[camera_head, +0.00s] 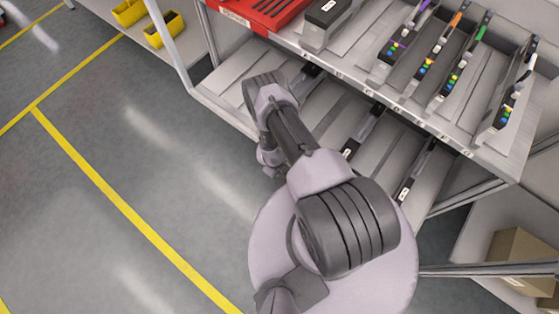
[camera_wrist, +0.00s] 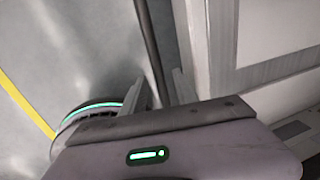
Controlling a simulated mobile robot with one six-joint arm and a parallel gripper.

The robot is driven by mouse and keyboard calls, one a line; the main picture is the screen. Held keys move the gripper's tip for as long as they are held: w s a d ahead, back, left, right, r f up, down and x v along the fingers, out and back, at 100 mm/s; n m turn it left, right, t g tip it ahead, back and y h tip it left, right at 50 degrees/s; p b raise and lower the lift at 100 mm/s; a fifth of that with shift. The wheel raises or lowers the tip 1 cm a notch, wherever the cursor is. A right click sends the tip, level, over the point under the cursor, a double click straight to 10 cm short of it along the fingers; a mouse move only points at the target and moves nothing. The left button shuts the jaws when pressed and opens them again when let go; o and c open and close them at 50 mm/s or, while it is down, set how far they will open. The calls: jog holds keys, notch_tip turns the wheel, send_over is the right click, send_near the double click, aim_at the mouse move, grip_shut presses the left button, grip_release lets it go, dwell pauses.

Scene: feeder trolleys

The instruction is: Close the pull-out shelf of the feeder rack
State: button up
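The feeder rack fills the upper right of the head view. Its upper shelf (camera_head: 405,112) has a labelled front edge and carries several upright feeders. A lower shelf (camera_head: 225,104) shows below it, with dark feeders lying in its grey lanes. I cannot tell for sure how far each shelf is pulled out. My arm reaches over the lower shelf's front left edge; its fingers are hidden in the head view. In the wrist view my gripper (camera_wrist: 163,92) has its fingers apart, beside a pale shelf edge (camera_wrist: 197,45). A dark bar (camera_wrist: 150,45) runs up from between the fingers; contact is unclear.
A red tray (camera_head: 262,12) and a dark-topped grey box (camera_head: 325,20) sit at the rack's upper left. Yellow bins (camera_head: 165,30) stand on a neighbouring shelf. A cardboard box (camera_head: 522,255) is at the lower right. The floor at left, with yellow lines (camera_head: 120,205), is clear.

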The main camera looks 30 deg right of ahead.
jog(key=shift+c, duration=0.5)
grip_shut()
dwell(0.8)
